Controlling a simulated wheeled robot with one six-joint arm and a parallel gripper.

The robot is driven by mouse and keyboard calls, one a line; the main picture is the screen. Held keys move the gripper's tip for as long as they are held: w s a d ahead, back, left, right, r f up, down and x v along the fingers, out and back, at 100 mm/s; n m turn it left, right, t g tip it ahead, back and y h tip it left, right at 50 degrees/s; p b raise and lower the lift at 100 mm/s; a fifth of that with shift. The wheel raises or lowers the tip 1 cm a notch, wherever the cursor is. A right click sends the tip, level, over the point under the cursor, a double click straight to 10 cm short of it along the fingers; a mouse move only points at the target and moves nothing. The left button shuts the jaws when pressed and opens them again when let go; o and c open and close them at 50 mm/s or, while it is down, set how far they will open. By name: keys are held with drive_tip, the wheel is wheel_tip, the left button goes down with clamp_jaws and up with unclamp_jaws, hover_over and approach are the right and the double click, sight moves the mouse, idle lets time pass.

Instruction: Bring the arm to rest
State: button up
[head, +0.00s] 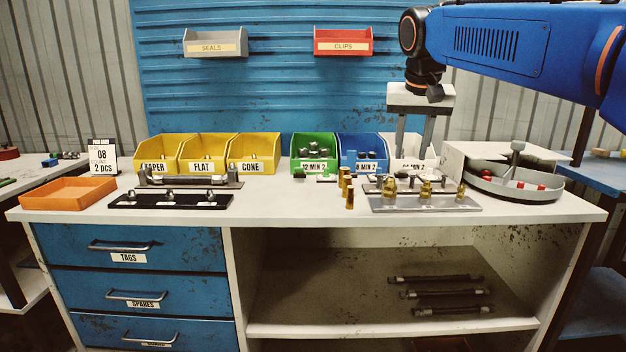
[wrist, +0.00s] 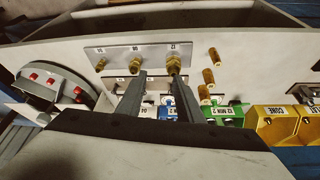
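My arm (head: 510,45) reaches in from the upper right in the head view, its blue link roughly level. My gripper (head: 412,152) hangs down from it over the back right of the bench, in front of the white bin (head: 428,165). Its two grey fingers are apart with nothing seen between them. In the wrist view the gripper (wrist: 158,78) also shows spread, empty fingers, with the bench top beyond. The fingers partly hide the white bin's label. Whether the fingertips clear the bin's rim is hard to tell.
A metal plate (head: 390,206) with brass fittings lies at the front right, loose brass pieces (head: 349,199) beside it. A grey round tray (head: 490,192) stands at right. Yellow (head: 202,168), green (head: 314,168) and blue bins (head: 363,166) line the back. The front middle is clear.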

drive_tip(key=s+d+f+n, duration=0.1)
drive_tip(key=s+d+f, duration=0.2)
drive_tip(key=s+f, duration=1.2)
drive_tip(key=s+d+f+n+y, duration=0.1)
drive_tip(key=s+d+f, duration=0.2)
drive_tip(key=s+f, duration=1.2)
drive_tip(key=shift+s+d+f+t, duration=0.15)
drive_tip(key=shift+s+d+t, duration=0.15)
drive_tip(key=shift+s, duration=0.3)
